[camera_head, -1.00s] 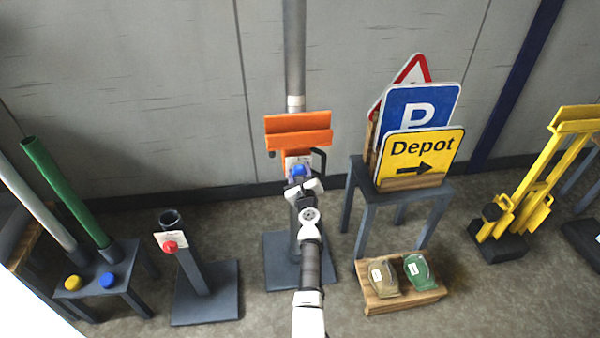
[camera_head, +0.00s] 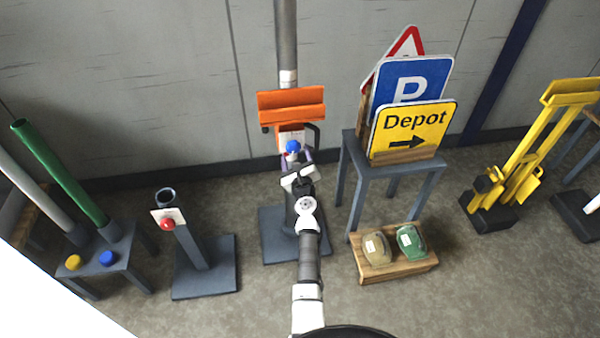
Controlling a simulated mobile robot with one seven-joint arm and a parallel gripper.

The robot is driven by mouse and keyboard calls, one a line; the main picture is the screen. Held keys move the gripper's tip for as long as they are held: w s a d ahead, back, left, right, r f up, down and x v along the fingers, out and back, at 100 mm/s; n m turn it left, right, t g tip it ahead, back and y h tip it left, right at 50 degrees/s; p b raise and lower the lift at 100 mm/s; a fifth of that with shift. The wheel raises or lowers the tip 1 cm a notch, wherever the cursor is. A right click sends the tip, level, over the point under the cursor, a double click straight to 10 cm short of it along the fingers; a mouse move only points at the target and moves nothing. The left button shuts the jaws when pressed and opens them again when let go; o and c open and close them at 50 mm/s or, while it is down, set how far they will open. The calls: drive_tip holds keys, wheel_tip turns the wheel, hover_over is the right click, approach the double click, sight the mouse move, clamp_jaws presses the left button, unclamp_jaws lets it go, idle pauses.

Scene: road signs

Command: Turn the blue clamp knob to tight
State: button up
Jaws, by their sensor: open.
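The blue clamp knob (camera_head: 292,147) is on the front of the middle stand, just under an orange bracket (camera_head: 291,106) that holds a grey pole. A white label sits behind the knob, partly hidden by it. My gripper (camera_head: 295,159) is open, right below and in front of the knob, with its purple-tipped fingers pointing up at it. Nothing shows between the fingers. I cannot tell whether a fingertip touches the knob. My arm hides part of the stand's post and dark base.
A post with a red knob (camera_head: 167,224) stands left. Further left, a low bench (camera_head: 124,247) has yellow and blue knobs and tubes. Right are a stool (camera_head: 393,168) with signs, a wooden pallet (camera_head: 398,273) and yellow stands (camera_head: 520,165). Floor in front is open.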

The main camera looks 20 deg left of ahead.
drive_tip(key=v, duration=0.9)
drive_tip(key=shift+p, duration=0.4)
